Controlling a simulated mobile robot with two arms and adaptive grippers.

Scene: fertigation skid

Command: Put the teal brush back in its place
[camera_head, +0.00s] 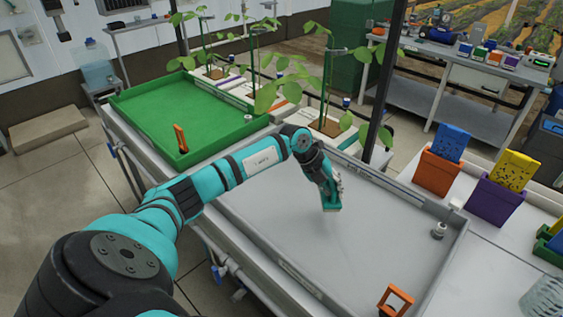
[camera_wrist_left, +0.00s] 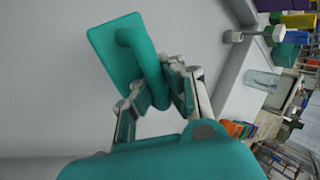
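The teal brush (camera_wrist_left: 107,52) shows in the left wrist view as a flat teal plate with a rounded handle across it. The fingers of my left gripper (camera_wrist_left: 160,82) close on the handle from both sides. In the head view my left gripper (camera_head: 331,188) points down over the grey tray (camera_head: 270,222), with the teal brush (camera_head: 331,208) at its tips. I cannot tell whether the brush touches the tray floor. My right gripper is out of view.
An orange frame (camera_head: 397,299) stands in the tray's near right corner, and a small metal fitting (camera_head: 439,230) sits near its right rim. Orange (camera_head: 437,173) and purple (camera_head: 493,203) holders stand right. Plants rise behind.

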